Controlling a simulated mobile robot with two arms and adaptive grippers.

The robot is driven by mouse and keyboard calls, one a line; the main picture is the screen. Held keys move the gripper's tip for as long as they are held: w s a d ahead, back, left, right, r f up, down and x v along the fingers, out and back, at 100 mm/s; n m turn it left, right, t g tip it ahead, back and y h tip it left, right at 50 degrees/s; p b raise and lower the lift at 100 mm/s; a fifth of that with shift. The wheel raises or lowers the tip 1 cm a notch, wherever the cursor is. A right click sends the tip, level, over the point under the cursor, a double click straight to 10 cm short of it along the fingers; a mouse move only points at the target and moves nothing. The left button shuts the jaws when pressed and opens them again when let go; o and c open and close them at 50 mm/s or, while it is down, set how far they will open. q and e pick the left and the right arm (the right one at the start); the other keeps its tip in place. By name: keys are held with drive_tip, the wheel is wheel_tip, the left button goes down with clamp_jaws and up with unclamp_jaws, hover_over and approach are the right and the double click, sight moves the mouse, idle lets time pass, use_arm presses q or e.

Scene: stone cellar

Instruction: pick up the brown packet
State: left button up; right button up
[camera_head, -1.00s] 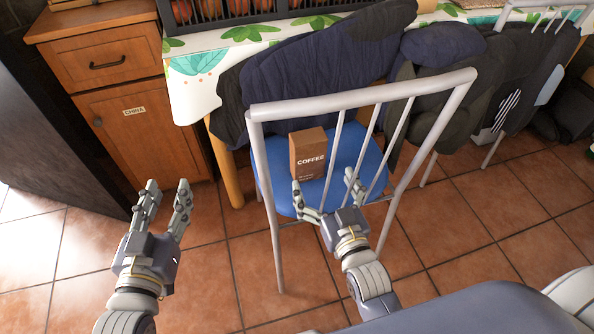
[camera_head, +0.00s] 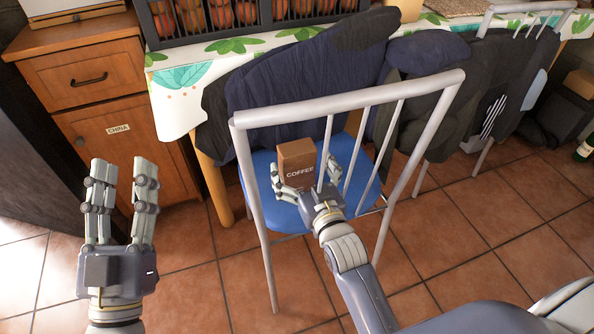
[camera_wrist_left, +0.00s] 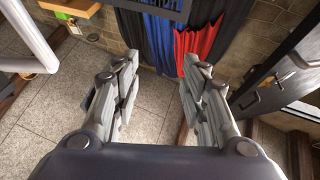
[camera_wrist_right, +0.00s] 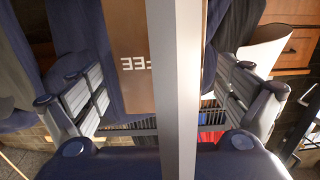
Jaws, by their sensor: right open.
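The brown packet (camera_head: 297,159), a box marked COFFEE, stands upright on the blue seat (camera_head: 262,205) of a white metal chair (camera_head: 243,150). My right gripper (camera_head: 304,178) is open, its fingers in front of and to either side of the packet's lower part. A chair bar crosses near it. In the right wrist view the packet (camera_wrist_right: 130,50) shows beyond the open fingers, and a grey bar (camera_wrist_right: 175,90) runs between them, partly hiding it. I cannot tell whether the fingers touch the packet. My left gripper (camera_head: 123,175) is open and empty, left of the chair, above the floor.
The chair's back bars and top rail stand around my right gripper. Dark jackets (camera_head: 300,75) hang behind the seat. A wooden cabinet (camera_head: 100,110) and a table with a leafy cloth (camera_head: 185,100) are at the back left. The tiled floor in front is open.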

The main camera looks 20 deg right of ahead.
drive_tip(key=shift+w+b, duration=0.3)
drive_tip(key=shift+w, duration=1.05)
use_arm(q)
drive_tip(key=s+r+t, duration=0.1)
drive_tip(key=r, duration=0.1)
drive_tip(key=s+r+t, duration=0.1)
drive_tip(key=shift+s+a+r+t+h, duration=0.15)
drive_tip(key=shift+s+r+t+h, duration=0.15)
drive_tip(key=shift+s+r+t, duration=0.1)
use_arm(e)
drive_tip(key=c, duration=1.3)
